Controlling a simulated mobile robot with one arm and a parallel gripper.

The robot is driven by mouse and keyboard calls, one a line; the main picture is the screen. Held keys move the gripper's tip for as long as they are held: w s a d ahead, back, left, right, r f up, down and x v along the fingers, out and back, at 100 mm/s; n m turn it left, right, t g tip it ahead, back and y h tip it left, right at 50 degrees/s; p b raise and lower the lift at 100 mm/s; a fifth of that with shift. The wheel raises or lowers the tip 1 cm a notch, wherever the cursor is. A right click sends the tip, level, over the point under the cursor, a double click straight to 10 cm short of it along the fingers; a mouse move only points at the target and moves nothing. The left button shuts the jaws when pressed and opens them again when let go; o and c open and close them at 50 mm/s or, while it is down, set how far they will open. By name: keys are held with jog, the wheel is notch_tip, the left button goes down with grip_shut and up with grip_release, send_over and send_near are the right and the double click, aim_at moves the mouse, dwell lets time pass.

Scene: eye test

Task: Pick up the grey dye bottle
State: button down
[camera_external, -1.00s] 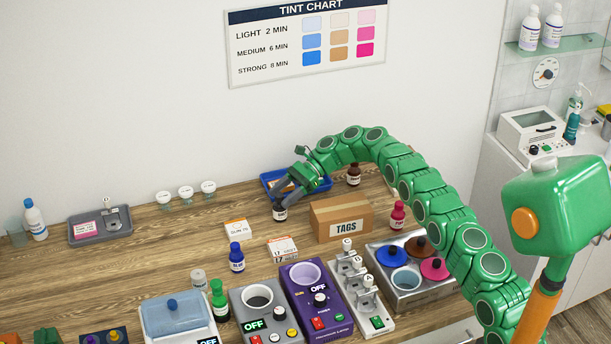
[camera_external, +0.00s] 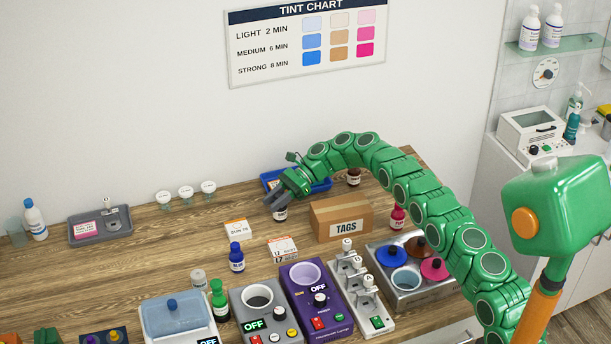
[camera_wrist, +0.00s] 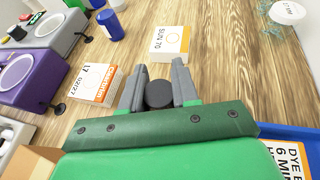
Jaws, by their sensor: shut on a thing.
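My gripper (camera_external: 276,201) is shut on a black or very dark bottle (camera_external: 281,214) with a white label, which stands upright on the wooden counter, left of the TAGS box. In the wrist view, its dark round cap (camera_wrist: 159,94) sits between the fingers of my gripper (camera_wrist: 159,82); the rest is hidden. A separate light grey bottle (camera_external: 198,279) with a white label stands at the counter's front, left of the green bottle (camera_external: 219,300), away from my gripper. I cannot read the label of the held bottle.
A cardboard TAGS box (camera_external: 326,224) stands close to the right, and a blue tray (camera_external: 268,179) behind. Small cartons (camera_external: 282,250) and a blue bottle (camera_external: 236,260) stand nearer the front. Dye pots and appliances (camera_external: 315,303) line the front.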

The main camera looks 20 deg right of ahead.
jog(key=shift+r, duration=1.75)
jog(key=shift+s+d+r, duration=0.25)
jog(key=shift+s+r, duration=0.3)
jog(key=shift+r, duration=0.1)
jog(key=s+d+r, duration=0.5)
jog(key=s+r, duration=0.3)
jog(key=s, duration=0.3)
jog(key=shift+s+r, duration=0.15)
jog(key=shift+s, duration=0.15)
